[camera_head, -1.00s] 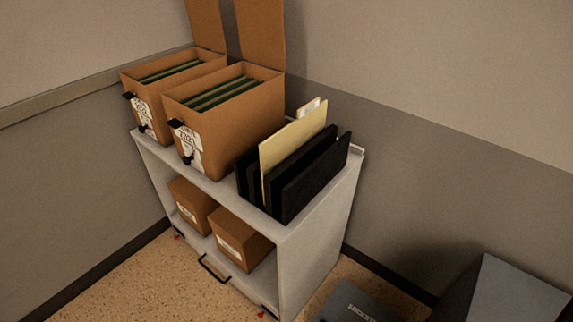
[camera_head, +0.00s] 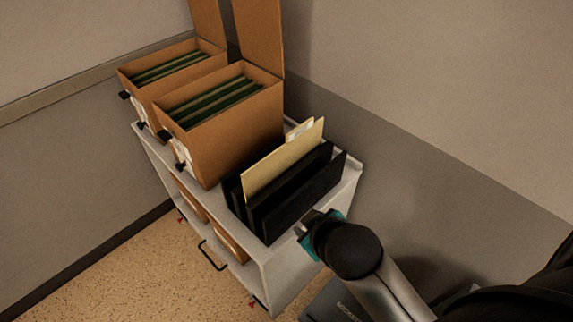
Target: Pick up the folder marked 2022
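A tan folder (camera_head: 282,160) stands upright in a black file rack (camera_head: 300,198) on top of the white cart. A small pale tab shows behind its upper edge; I cannot read a year on it. My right gripper (camera_head: 309,224) is beside the rack's front right side, over the cart's right edge. Its fingers are mostly hidden by the wrist, so I cannot tell whether it is open. The tan folder is not in it. My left gripper is not in view.
Two open brown boxes (camera_head: 225,135) with green hanging folders stand on the cart (camera_head: 276,262), left of the rack. More brown boxes sit on the lower shelf. Walls close in behind and at the left. A grey box lies on the floor at the lower right.

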